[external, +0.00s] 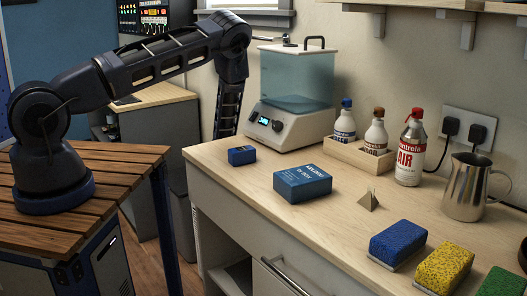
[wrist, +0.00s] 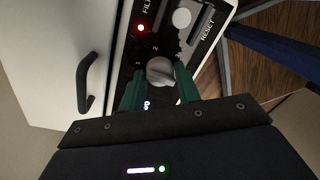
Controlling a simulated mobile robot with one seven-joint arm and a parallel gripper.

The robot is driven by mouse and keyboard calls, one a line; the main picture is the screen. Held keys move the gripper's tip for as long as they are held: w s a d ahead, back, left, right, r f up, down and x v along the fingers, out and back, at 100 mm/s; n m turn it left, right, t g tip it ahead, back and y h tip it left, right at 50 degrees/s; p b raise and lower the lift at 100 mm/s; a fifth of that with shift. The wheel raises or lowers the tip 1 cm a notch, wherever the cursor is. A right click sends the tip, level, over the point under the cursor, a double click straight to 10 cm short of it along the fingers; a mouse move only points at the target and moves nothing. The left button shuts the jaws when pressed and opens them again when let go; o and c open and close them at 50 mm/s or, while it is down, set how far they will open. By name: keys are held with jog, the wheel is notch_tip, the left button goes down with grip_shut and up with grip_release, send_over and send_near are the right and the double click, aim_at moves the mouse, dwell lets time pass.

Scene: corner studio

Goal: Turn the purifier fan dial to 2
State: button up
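In the wrist view, the purifier (wrist: 58,42) is a white body with a black control panel. The fan dial (wrist: 159,67) is a pale round knob on this panel, with the marks 1 and 2 beside it. My gripper (wrist: 160,84) has its two green fingers apart, one on each side of the dial, their tips close to it. I cannot make out contact with the knob or its exact setting. In the external view, my arm reaches down beyond the counter's far left end; my gripper and the dial are hidden there.
On the panel are a red light (wrist: 141,28) and a round button (wrist: 182,18) near RESET. A black handle (wrist: 87,84) stands out from the purifier's white side. In the external view, the counter (external: 232,176) holds a teal-tank appliance (external: 297,80), bottles, boxes and sponges.

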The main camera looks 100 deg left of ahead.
jog(key=shift+a+m, duration=0.1)
jog(key=shift+m, duration=0.3)
jog(key=m, duration=0.4)
jog(key=shift+m, duration=0.4)
jog(key=m, duration=0.5)
jog(key=shift+w+m+g+y, duration=0.15)
jog(key=shift+m+g+y, duration=0.15)
jog(key=o, duration=0.9)
jog(key=shift+o, duration=0.2)
notch_tip(320, 180, up, 11)
jog(key=shift+w, duration=0.35)
jog(key=shift+f, duration=0.1)
